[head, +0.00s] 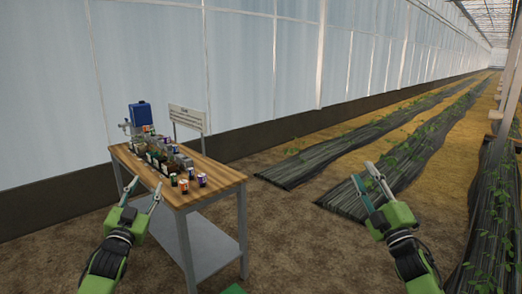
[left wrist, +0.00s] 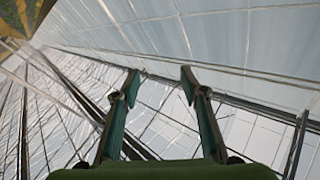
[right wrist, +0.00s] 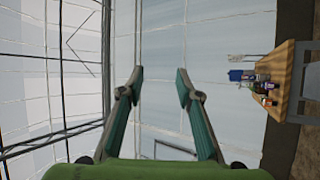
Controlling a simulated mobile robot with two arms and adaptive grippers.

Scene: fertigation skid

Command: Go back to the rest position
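My left gripper (head: 144,190) is raised in front of the table's near left side in the head view. Its two fingers are apart with nothing between them, and it also shows empty in the left wrist view (left wrist: 160,82). My right gripper (head: 364,180) is raised over bare ground to the right of the table. Its fingers are apart and empty, as the right wrist view (right wrist: 159,84) also shows. Both grippers point up and away from me. I cannot tell from the head view how far the left gripper is from the table edge.
A wooden-topped table (head: 218,184) with a lower shelf (head: 212,246) stands at left. It bears several small labelled cans (head: 184,186), a blue-topped device (head: 140,114) and a white sign (head: 188,120). Black-covered plant rows (head: 330,160) run back at right. Bare soil lies between.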

